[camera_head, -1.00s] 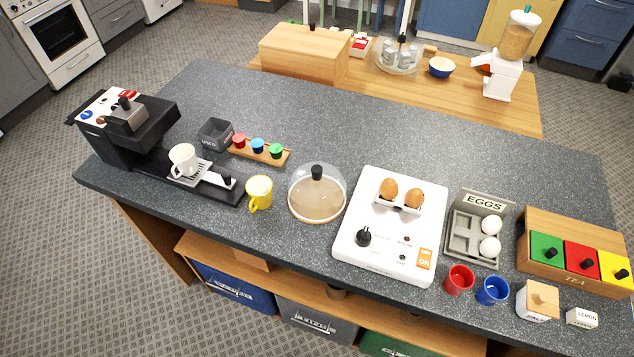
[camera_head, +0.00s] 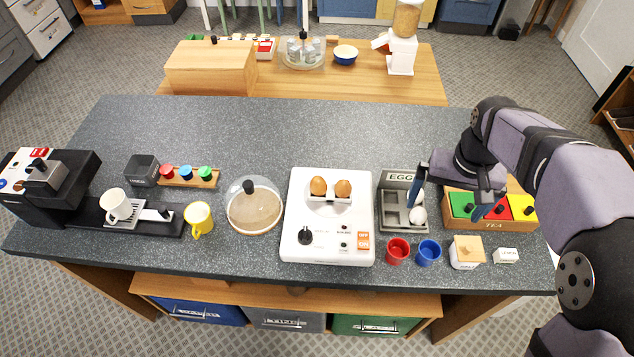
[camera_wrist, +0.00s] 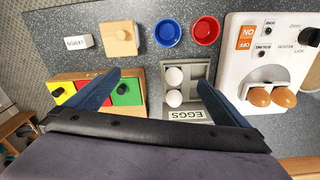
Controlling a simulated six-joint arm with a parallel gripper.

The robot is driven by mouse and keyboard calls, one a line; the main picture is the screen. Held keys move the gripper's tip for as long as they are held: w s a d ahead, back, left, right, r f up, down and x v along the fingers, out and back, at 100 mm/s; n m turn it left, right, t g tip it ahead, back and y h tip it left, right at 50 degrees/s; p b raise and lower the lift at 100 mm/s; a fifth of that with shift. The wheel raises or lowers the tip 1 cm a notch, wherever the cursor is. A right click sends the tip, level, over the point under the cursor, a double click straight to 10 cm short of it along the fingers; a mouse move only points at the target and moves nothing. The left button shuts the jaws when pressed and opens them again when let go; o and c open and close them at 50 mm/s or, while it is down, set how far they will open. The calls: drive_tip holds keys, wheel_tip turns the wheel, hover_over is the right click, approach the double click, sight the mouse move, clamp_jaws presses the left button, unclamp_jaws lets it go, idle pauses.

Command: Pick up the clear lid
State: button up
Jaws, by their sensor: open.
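The clear lid (camera_head: 242,194) is a see-through dome with a black knob, sitting over a round wooden board on the counter, left of the white egg cooker in the head view. My gripper (camera_head: 447,196) is open and empty, well to the right of the lid, above the egg tray and the tea box. In the wrist view its two blue fingers (camera_wrist: 158,85) are spread wide, pointing at the counter with nothing between them.
The white egg cooker (camera_head: 298,249) with two brown eggs stands between my gripper and the lid. A yellow mug (camera_head: 199,217) is close to the lid's left. Red (camera_head: 397,251) and blue (camera_head: 429,253) cups stand at the front. The counter behind the lid is clear.

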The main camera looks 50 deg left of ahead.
drive_tip(key=s+a+r+n+p, duration=0.1)
drive_tip(key=s+a, duration=0.2)
drive_tip(key=a, duration=0.4)
drive_tip(key=s+a+n+p, duration=0.1)
drive_tip(key=s+a, duration=0.2)
drive_tip(key=a, duration=0.3)
drive_tip(key=s+a+r+n+p, duration=0.1)
drive_tip(key=s+a, duration=0.2)
drive_tip(key=a, duration=0.4)
drive_tip(key=shift+s+a+r+n, duration=0.2)
drive_tip(key=shift+a+r+n, duration=0.1)
drive_tip(key=shift+r+n, duration=0.1)
drive_tip(key=s+a+n+p, duration=0.1)
drive_tip(key=s+a, duration=0.6)
drive_tip(key=s, duration=0.1)
drive_tip(key=n+y+p, duration=0.1)
drive_tip(key=n+p, duration=0.1)
hover_over(248, 184)
drive_tip(key=d, duration=0.1)
drive_tip(key=shift+s+r, duration=0.15)
drive_tip(key=shift+r, duration=0.05)
drive_tip(key=shift+a+f+p, duration=0.2)
drive_tip(key=shift+f+p, duration=0.45)
drive_tip(key=shift+f, duration=0.55)
drive_tip(key=shift+a+f+p, duration=0.2)
drive_tip(key=shift+f+p, duration=0.45)
drive_tip(key=shift+f, duration=0.6)
drive_tip(key=shift+a+f+p, duration=0.2)
drive_tip(key=shift+f+p, duration=0.45)
drive_tip(key=shift+f, duration=0.55)
